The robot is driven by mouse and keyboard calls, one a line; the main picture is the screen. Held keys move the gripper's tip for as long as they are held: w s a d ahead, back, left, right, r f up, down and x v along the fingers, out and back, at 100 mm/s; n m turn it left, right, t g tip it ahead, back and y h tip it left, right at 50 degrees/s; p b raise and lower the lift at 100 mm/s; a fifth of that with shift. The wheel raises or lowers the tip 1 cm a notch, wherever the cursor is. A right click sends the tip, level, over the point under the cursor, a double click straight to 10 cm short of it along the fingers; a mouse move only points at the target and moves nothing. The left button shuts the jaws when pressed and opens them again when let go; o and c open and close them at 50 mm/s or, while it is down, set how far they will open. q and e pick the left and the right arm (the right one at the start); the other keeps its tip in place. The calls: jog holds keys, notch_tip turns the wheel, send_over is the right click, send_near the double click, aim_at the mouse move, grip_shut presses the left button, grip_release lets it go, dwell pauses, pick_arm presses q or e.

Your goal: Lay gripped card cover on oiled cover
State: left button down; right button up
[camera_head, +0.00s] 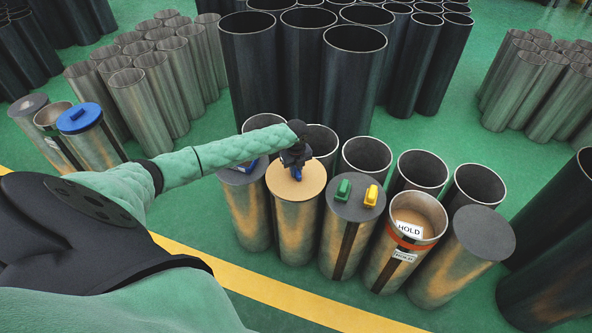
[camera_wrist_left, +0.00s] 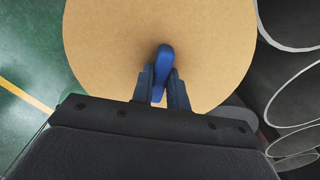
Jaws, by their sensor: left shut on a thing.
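The card cover (camera_head: 290,184) is a round tan disc with a blue grip (camera_wrist_left: 165,68) at its middle. My left gripper (camera_head: 297,170) is shut on that blue grip, and the disc spreads out below the fingers in the left wrist view. In the head view the disc lies level over the top of the second cylinder (camera_head: 300,235) of the front row; I cannot tell whether it rests or hovers slightly. Dark grey covers sit on the neighbouring cylinders: one at the right end (camera_head: 484,232), one under green and yellow blocks (camera_head: 356,208). I cannot tell which cover is the oiled one.
An orange-banded cylinder (camera_head: 408,242) holds a tan surface with a HOLD tag. Open cylinders (camera_head: 366,156) stand close behind the row. A blue cover (camera_head: 72,124) tops a cylinder at left. Tall black cylinders (camera_head: 350,80) stand behind. Green floor is free in front, beyond a yellow line (camera_head: 300,306).

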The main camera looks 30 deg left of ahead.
pick_arm(q)
jog(key=shift+f, duration=0.35)
pick_arm(e)
jog(key=shift+w+a+r, duration=0.1)
jog(key=shift+w+r, duration=0.05)
jog(key=shift+w, duration=0.25)
pick_arm(q)
jog(key=shift+f, duration=0.2)
pick_arm(e)
jog(key=shift+s, duration=0.1)
jog(key=shift+s+f, duration=0.15)
jog(key=shift+f, duration=0.05)
pick_arm(q)
jog(key=c, duration=1.3)
grip_release()
pick_arm(e)
jog(key=shift+s+f, duration=0.1)
pick_arm(q)
notch_tip(320, 180, up, 7)
jog(key=shift+f+b, duration=0.15)
jog(key=shift+b, duration=1)
jog(key=shift+r, duration=0.55)
pick_arm(e)
notch_tip(320, 180, up, 10)
jog(key=w, duration=0.1)
jog(key=shift+w+a, duration=0.3)
jog(key=shift+a, duration=0.15)
